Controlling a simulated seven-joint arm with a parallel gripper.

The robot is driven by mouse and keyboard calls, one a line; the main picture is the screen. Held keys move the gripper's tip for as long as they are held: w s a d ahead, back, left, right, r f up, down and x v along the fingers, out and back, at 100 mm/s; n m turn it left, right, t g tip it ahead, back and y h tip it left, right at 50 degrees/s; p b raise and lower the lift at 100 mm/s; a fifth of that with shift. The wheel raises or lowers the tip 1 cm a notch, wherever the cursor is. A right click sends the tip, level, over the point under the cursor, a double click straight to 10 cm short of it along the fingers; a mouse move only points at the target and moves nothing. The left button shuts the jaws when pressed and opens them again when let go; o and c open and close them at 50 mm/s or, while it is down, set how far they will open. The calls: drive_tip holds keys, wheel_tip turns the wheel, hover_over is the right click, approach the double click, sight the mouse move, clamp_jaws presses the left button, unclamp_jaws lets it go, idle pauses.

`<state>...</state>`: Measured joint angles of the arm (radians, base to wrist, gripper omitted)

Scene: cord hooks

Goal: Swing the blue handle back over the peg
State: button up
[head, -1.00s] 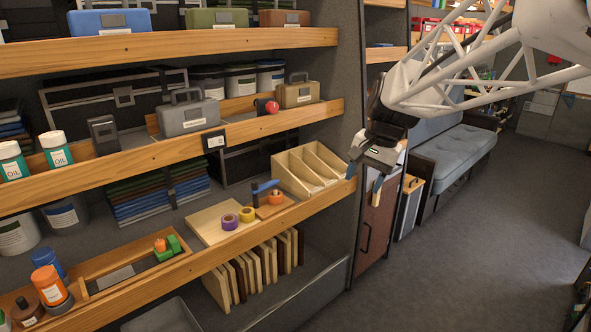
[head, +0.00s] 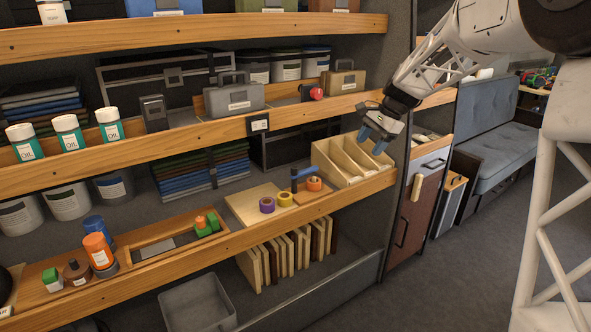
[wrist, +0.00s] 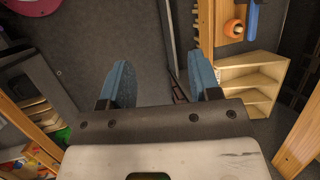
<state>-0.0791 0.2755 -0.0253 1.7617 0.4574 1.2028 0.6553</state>
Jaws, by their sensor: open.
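The blue handle (head: 304,171) sits on a small wooden board on the middle shelf, beside a dark upright part (head: 293,184) and an orange round part (head: 313,184). I cannot tell which part is the peg. In the wrist view the blue handle (wrist: 252,20) and the orange part (wrist: 233,27) show at the upper right, apart from my fingers. My gripper (head: 374,139) is open and empty, with its blue fingers in front of the wooden compartment box, right of and higher than the handle. Its fingers are spread in the wrist view (wrist: 160,88).
The open wooden compartment box (head: 350,162) stands just right of the handle. Purple tape (head: 267,204) and yellow tape (head: 285,199) lie to its left. The upper shelf edge (head: 230,122) runs above. The aisle floor (head: 440,290) is clear.

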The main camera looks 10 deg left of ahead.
sight(294, 167)
drive_tip(key=w+a+f+m+y, duration=0.1)
drive_tip(key=w+a+f, duration=0.3)
drive_tip(key=w+f, duration=0.3)
drive_tip(key=w+a+f+m+g+y, duration=0.1)
drive_tip(key=w+a+f, duration=0.4)
drive_tip(key=w, duration=0.6)
drive_tip(key=w+a+f+m+g+y, duration=0.1)
drive_tip(key=w+a+f+m, duration=0.2)
drive_tip(key=w+f, duration=0.6)
drive_tip(key=shift+w+a+f+y, duration=0.25)
drive_tip(key=shift+a+f+y, duration=0.1)
drive_tip(key=shift+a, duration=0.55)
drive_tip(key=s+a, duration=0.1)
drive_tip(key=a, duration=0.3)
drive_tip(key=s+a, duration=0.2)
drive_tip(key=a, duration=0.2)
drive_tip(key=s+a, duration=0.1)
drive_tip(key=a, duration=0.2)
drive_tip(key=shift+s+a+f, duration=0.2)
drive_tip(key=shift+a+f, duration=0.2)
drive_tip(key=shift+x, duration=1.05)
drive_tip(key=shift+c, duration=0.3)
drive_tip(key=shift+r, duration=0.1)
clamp_jaws()
